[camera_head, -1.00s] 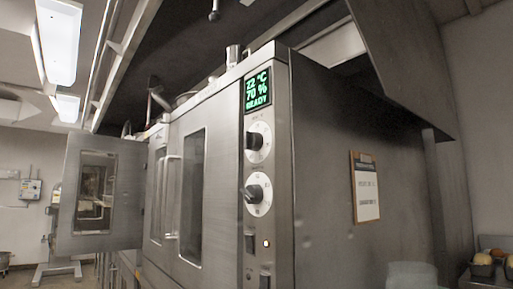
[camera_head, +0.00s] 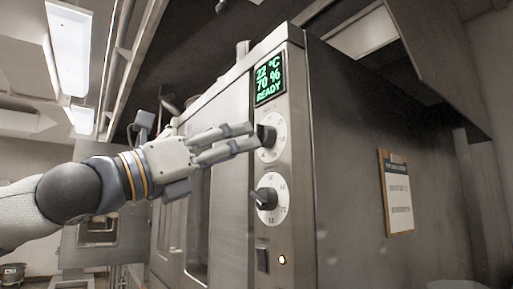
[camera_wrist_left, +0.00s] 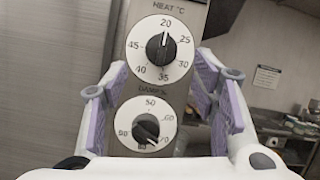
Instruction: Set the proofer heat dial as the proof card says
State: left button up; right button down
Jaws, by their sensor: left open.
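The heat dial (camera_head: 279,141) is the upper black knob on a white disc on the proofer's front strip. In the wrist view the heat dial (camera_wrist_left: 143,57) is marked 20 to 45, and its white pointer line is close to 20. My left gripper (camera_head: 252,137) is open and empty, its fingertips close to the heat dial; contact is unclear. In the wrist view its pads stand left and right of the dials. The display (camera_head: 269,78) reads 22 °C, 70 %, READY. A clipboard card (camera_head: 399,200) hangs on the proofer's side; its text is too small to read.
The lower damp dial (camera_head: 267,216) sits just below; in the wrist view its pointer is near 70. A dark switch (camera_head: 262,259) and a lit lamp (camera_head: 282,260) are lower on the strip. The hood (camera_head: 430,70) overhangs the proofer at right.

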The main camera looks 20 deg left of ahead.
aim_at(263, 136)
pick_arm(q)
jog(key=x, duration=0.5)
jog(key=shift+s+r, duration=0.1)
jog(key=shift+r, duration=0.1)
jog(key=shift+c, duration=0.5)
